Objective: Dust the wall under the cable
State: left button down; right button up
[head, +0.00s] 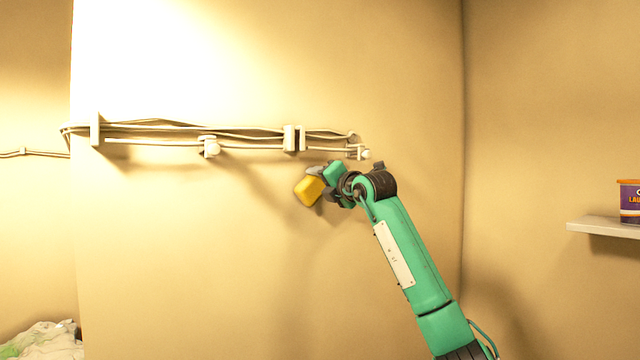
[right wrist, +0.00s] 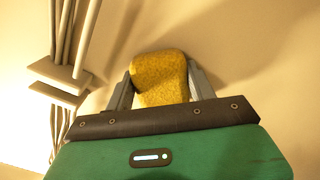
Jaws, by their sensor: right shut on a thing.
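A white cable bundle (head: 210,136) runs along the beige wall (head: 200,250), held by several brackets. My right gripper (head: 314,190) is shut on a yellow sponge (head: 307,191), just below the right end of the cable. In the right wrist view the sponge (right wrist: 159,78) sits between the two grey fingers, with its far face toward the wall. Whether it touches the wall I cannot tell. The cables (right wrist: 72,35) and a bracket (right wrist: 62,76) show at the left of that view. My left gripper is not in view.
A shelf (head: 600,226) with a purple and orange tub (head: 630,202) is on the right wall. A crumpled pale heap (head: 45,342) lies at the bottom left. The wall below the cable is clear to the left of my arm.

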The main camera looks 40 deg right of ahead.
jog(key=shift+s+d, duration=0.15)
jog(key=shift+d, duration=0.7)
jog(key=shift+s+d, duration=0.15)
jog(key=shift+d, duration=0.7)
jog(key=shift+w+p, duration=0.15)
jog(key=shift+p, duration=0.15)
jog(key=shift+w+a+b, duration=0.15)
jog(key=shift+a+b, duration=0.05)
jog(key=shift+a, duration=0.85)
jog(key=shift+w+a+b, duration=0.1)
jog(key=shift+a+b, duration=0.05)
jog(key=shift+a, duration=0.85)
jog(key=shift+s+a+f+b, duration=0.1)
jog(key=shift+s+f+b, duration=0.1)
jog(key=shift+s+b, duration=0.5)
jog(key=shift+b, duration=0.2)
jog(key=shift+s+a+r+b, duration=0.1)
jog(key=shift+s+b, duration=0.35)
jog(key=shift+s, duration=0.6)
jog(key=shift+s+a+r+b, duration=0.1)
jog(key=shift+s+b, duration=0.35)
jog(key=shift+s, duration=0.6)
